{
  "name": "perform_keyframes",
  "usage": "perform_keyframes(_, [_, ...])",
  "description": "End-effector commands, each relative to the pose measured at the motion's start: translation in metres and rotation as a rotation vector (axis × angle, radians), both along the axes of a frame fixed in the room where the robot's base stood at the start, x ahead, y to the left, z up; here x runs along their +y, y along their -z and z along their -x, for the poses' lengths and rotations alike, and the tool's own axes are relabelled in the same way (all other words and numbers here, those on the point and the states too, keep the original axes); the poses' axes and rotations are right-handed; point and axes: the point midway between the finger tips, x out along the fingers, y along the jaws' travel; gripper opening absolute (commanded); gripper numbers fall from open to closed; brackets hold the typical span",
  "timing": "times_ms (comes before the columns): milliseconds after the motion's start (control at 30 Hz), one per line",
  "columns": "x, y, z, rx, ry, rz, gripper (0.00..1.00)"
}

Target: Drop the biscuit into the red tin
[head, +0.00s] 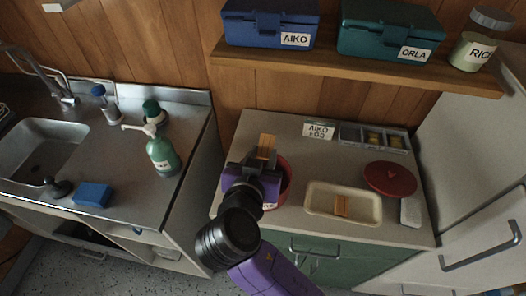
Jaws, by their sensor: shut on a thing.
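A tan biscuit (266,146) stands up between the jaws of my gripper (257,168), which is shut on it. The red tin (285,186) stands on the counter, mostly hidden behind my gripper; only its right side and a bit of its front label show. My gripper and the biscuit overlap the tin in the picture. I cannot tell how high they are or whether they are right over its opening. A second tan biscuit (341,206) lies in a cream tray (370,211) to the right of the tin.
A round red lid (390,179) lies right of the tray. Behind are a sectioned grey container (374,139) and an AIKO EGG card (319,131). A shelf (350,68) with labelled boxes overhangs the counter's back. A sink with bottles is left.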

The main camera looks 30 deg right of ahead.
Motion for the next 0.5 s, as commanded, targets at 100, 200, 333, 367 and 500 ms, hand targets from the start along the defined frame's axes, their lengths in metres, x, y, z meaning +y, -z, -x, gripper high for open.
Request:
perform_keyframes(100, [0.0,0.018,0.0,0.001,-0.001,0.001,0.0])
perform_keyframes(200, [0.0,0.026,0.0,0.001,-0.001,0.001,0.0])
perform_keyframes(333, [0.0,0.029,0.0,0.0,0.001,0.0,0.0])
perform_keyframes(367, [0.0,0.029,0.0,0.0,0.001,0.0,0.0])
perform_keyframes(500, [0.0,0.029,0.0,0.0,0.001,0.0,0.0])
